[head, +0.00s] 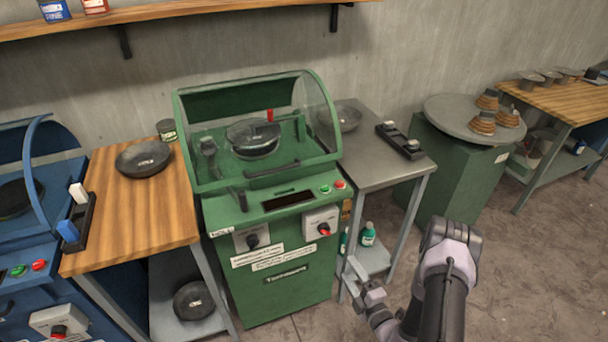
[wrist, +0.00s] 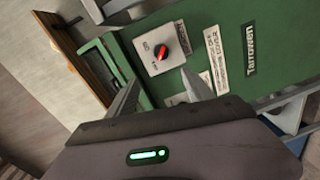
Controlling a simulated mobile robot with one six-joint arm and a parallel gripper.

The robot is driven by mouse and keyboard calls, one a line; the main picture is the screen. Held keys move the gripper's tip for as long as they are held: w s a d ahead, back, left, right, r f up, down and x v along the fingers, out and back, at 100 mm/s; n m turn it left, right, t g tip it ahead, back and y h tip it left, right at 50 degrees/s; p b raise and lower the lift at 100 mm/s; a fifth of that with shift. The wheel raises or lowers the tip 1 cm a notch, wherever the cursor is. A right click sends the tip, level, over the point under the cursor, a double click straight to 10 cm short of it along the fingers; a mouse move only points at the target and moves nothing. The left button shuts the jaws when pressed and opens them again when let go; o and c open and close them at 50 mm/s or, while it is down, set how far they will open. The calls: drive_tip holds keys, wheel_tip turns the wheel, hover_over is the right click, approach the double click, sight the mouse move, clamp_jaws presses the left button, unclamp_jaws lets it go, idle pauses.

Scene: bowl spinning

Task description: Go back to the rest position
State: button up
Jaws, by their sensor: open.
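My gripper (head: 352,272) is in front of the lower right side of the green spinning machine (head: 285,285), in the head view. In the wrist view its two fingers (wrist: 160,82) are spread apart with nothing between them. They point toward the machine's front, near a switch box with a red knob (wrist: 160,52). That red knob (head: 323,229) also shows in the head view, with a gap between it and my gripper. The machine's clear hood (head: 318,110) is down over a dark round bowl (head: 253,134).
A wooden table (head: 160,220) with a dark bowl (head: 142,158) stands to the left, beside a blue machine (head: 25,300). A grey side table (head: 375,177) and a green round-topped stand (head: 450,117) are to the right. Bare floor (head: 540,260) lies at the lower right.

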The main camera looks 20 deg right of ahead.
drive_tip(key=w+a+r+n+g+y, duration=0.1)
drive_tip(key=a+r+n+g+y, duration=0.3)
drive_tip(key=a+r+n+y, duration=0.5)
drive_tip(key=a+r+n+g+y, duration=0.4)
drive_tip(key=a+r+n, duration=0.6)
drive_tip(key=r, duration=0.4)
drive_tip(key=s+a+r+n+g+h, duration=0.3)
drive_tip(key=s+r+n+g, duration=0.1)
drive_tip(key=s+n, duration=0.5)
drive_tip(key=s+a+r+n+g+h, duration=0.2)
drive_tip(key=s+a+r+n+g, duration=0.25)
drive_tip(key=s+n, duration=0.4)
drive_tip(key=s+d+r+n+t+h, duration=0.4)
drive_tip(key=d+r+n+t+h, duration=0.1)
drive_tip(key=n, duration=0.9)
drive_tip(key=d+r+h, duration=0.1)
drive_tip(key=d+h, duration=0.1)
drive_tip(key=d, duration=0.1)
drive_tip(key=shift+h, duration=0.4)
